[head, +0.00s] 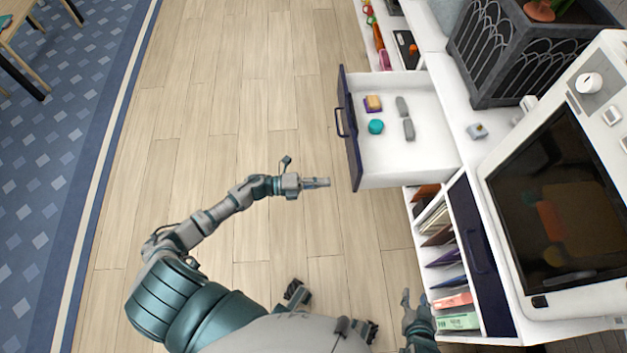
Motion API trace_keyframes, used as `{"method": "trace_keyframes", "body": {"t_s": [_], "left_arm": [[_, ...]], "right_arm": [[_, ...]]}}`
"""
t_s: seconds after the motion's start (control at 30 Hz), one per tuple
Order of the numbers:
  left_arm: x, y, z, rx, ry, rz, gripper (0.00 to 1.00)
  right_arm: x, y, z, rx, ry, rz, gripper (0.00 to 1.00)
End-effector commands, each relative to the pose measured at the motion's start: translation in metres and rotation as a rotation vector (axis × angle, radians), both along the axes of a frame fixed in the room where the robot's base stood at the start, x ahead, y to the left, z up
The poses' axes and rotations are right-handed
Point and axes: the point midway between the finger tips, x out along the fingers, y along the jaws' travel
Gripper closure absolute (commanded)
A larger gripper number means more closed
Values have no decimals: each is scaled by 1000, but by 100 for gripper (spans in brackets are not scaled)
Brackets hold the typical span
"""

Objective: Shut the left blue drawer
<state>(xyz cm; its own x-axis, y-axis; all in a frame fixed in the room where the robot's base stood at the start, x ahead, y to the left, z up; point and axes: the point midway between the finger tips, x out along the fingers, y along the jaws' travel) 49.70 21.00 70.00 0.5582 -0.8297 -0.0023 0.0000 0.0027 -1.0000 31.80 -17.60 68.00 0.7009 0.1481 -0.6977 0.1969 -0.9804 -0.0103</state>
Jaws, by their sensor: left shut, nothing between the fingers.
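The left blue drawer is pulled out from the white cabinet, its dark blue front (349,130) facing my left arm. A dark handle (340,122) is on that front. My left gripper (328,183) is shut and empty, pointing right, just left of the drawer front's near end. I see a small gap in the picture, but cannot tell contact for sure. My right gripper (414,298) is open and empty beside the lower shelves.
Another blue drawer front (480,255) sits shut in the cabinet. Shelves (455,318) with books and folders are below it. A white machine (560,200) with a dark window and a dark planter (500,60) stand on top. The wooden floor (240,90) to the left is clear.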

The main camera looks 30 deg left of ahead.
Motion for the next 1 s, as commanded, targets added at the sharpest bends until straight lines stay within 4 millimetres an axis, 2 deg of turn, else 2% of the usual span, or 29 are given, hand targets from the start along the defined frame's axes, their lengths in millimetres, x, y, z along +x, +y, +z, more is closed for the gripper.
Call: {"method": "trace_keyframes", "body": {"t_s": [0.2,0.4,0.57,1.0], "left_arm": [[25,-37,0,-2,-1,0,100],[39,-57,-1,-1,0,2,100],[42,-63,0,0,0,2,100],[43,-63,0,-1,1,2,100]], "right_arm": [[8,4,2,13,-44,2,60],[13,6,6,23,-81,3,60],[15,7,7,27,-97,3,60],[15,7,8,28,-99,4,60]]}}
